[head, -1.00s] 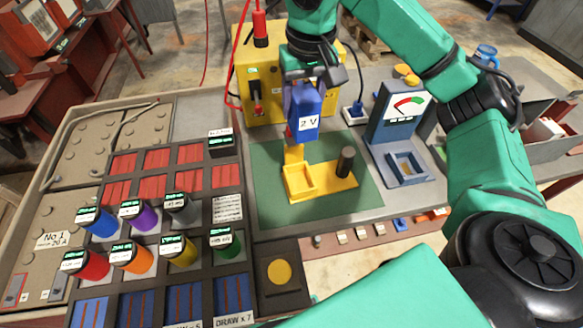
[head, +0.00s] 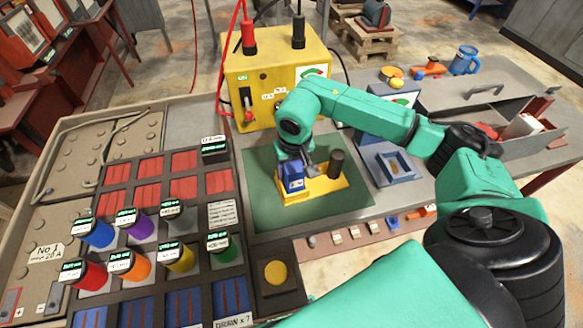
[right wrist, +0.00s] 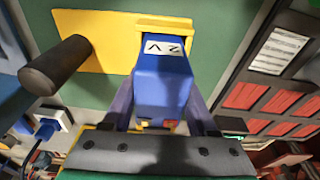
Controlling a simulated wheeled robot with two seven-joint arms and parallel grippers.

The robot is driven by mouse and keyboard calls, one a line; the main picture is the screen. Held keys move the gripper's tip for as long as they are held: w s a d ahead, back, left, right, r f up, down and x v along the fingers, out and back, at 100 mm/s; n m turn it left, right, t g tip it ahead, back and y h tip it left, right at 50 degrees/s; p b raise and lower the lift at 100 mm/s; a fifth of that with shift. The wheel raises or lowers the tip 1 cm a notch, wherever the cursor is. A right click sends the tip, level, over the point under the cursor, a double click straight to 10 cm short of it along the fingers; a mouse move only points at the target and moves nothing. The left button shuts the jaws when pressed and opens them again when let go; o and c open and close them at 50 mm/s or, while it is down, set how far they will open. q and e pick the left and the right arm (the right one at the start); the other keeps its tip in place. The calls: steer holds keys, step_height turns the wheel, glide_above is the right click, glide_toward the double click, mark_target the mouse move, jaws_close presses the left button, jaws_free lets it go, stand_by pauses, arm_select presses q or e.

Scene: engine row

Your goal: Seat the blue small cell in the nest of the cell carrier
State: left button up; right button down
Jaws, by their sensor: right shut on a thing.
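The blue small cell (head: 291,180), with a white "2 V" label, stands over the nest end of the yellow cell carrier (head: 330,185). My right gripper (head: 296,172) is shut on it from above. In the right wrist view the cell (right wrist: 162,80) sits between the two fingers (right wrist: 160,108), and its far end meets the raised rim of the nest on the carrier (right wrist: 110,40). The cell hides the nest floor, so I cannot tell whether it rests on the bottom. My left gripper is not in view.
A dark post (head: 336,163) rises from the carrier beside the cell. The carrier lies on a green mat (head: 265,205). The yellow power unit (head: 265,85) stands behind, the blue meter stand (head: 390,165) to the right. Several coloured cells fill the rack at left.

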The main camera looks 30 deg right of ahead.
steer(key=shift+f, duration=0.35)
steer(key=shift+f, duration=0.1)
steer(key=c, duration=0.6)
jaws_free()
steer(key=shift+f, duration=0.15)
steer(key=o, duration=0.4)
